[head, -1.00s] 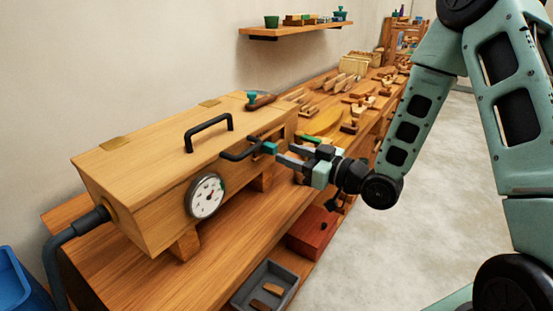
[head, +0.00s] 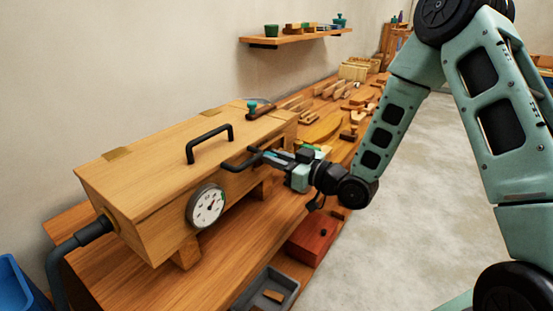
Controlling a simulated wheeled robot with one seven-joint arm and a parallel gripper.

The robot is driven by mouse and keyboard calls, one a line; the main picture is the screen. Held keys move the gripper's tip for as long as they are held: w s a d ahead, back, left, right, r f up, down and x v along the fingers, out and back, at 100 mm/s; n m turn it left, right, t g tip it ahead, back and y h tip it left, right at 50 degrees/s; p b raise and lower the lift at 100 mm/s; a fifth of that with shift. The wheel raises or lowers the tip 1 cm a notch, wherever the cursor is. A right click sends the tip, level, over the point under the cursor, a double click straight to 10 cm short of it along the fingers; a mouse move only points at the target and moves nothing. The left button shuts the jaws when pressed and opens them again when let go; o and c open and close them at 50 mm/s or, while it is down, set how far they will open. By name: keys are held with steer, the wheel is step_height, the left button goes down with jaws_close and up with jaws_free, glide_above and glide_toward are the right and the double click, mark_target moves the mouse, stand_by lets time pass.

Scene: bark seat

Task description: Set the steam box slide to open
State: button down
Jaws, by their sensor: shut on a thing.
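The steam box (head: 140,180) is a long, light wooden box on the bench, with a black handle on its lid and a round dial on its front. A black slide handle (head: 236,165) sticks out of the front near the right end. My gripper (head: 267,155) is at the right end of this handle and is shut on it. The fingers hide the teal tip of the handle and part of the box front behind it, so I cannot read the slide's position.
A dark hose (head: 75,240) enters the box's left end. A grey tray (head: 262,292) and a red box (head: 311,236) sit low at the bench front. Wooden tools and planes lie along the bench behind. A shelf (head: 295,38) hangs on the wall. The floor at right is clear.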

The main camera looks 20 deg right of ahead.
steer(key=w+d, duration=0.1)
steer(key=d, duration=0.1)
steer(key=w+d+b, duration=0.1)
steer(key=w+d, duration=0.1)
steer(key=shift+w+d, duration=0.1)
steer(key=shift+d, duration=0.1)
steer(key=c, duration=1.3)
jaws_free()
steer(key=shift+d, duration=0.1)
steer(key=shift+p+v, duration=1.1)
steer(key=shift+v, duration=7.55)
